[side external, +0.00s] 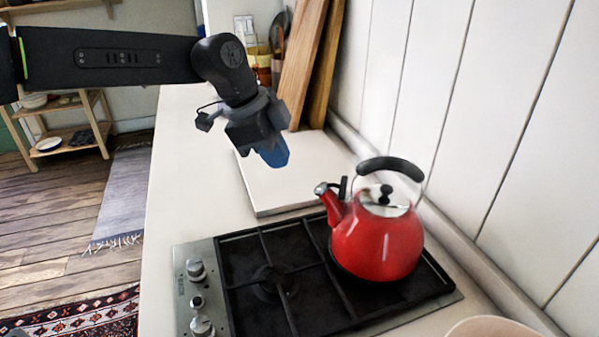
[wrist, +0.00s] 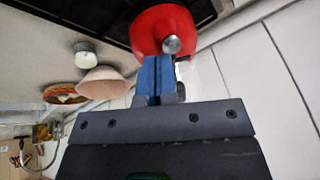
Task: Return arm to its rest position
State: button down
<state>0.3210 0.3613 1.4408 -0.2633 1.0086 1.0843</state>
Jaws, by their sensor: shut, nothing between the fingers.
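My gripper (side external: 274,154) hangs from my arm above the counter, over the pale board behind the stove in the side view. Its blue fingers are together and hold nothing. In the wrist view the shut fingers (wrist: 156,62) show in the middle, with the kettle beyond them. The red kettle (side external: 378,243) stands upright on the right side of the black hob, its spout toward the left and its black handle up. My gripper is apart from the kettle, up and to its left in the side view. The kettle (wrist: 160,25) shows only partly in the wrist view.
The hob (side external: 266,283) has knobs on its left side. A pale board (side external: 262,200) lies behind it. Wooden boards (side external: 303,65) lean on the wall at the back. A pale bowl (side external: 492,327) is at the bottom right. The counter's left strip is clear.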

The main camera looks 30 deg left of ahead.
jog(key=s+a+r+n+t+y, duration=0.1)
jog(key=s+a+r+n, duration=0.1)
jog(key=s+a+n, duration=0.35)
jog(key=s+a+r+n+t+y, duration=0.1)
jog(key=s+a+r+n, duration=0.2)
jog(key=s+a, duration=0.6)
jog(key=s+a+f+n, duration=0.2)
jog(key=s+f+n, duration=0.1)
jog(key=s, duration=0.2)
jog(key=s+a+f+n+y, duration=0.1)
jog(key=s+a+f+n, duration=0.2)
jog(key=s, duration=0.3)
jog(key=shift+s+f+t+y, duration=0.3)
jog(key=shift+f+t, duration=0.1)
jog(key=shift+f, duration=0.4)
jog(key=c, duration=1.8)
grip_release()
jog(key=shift+n, duration=0.25)
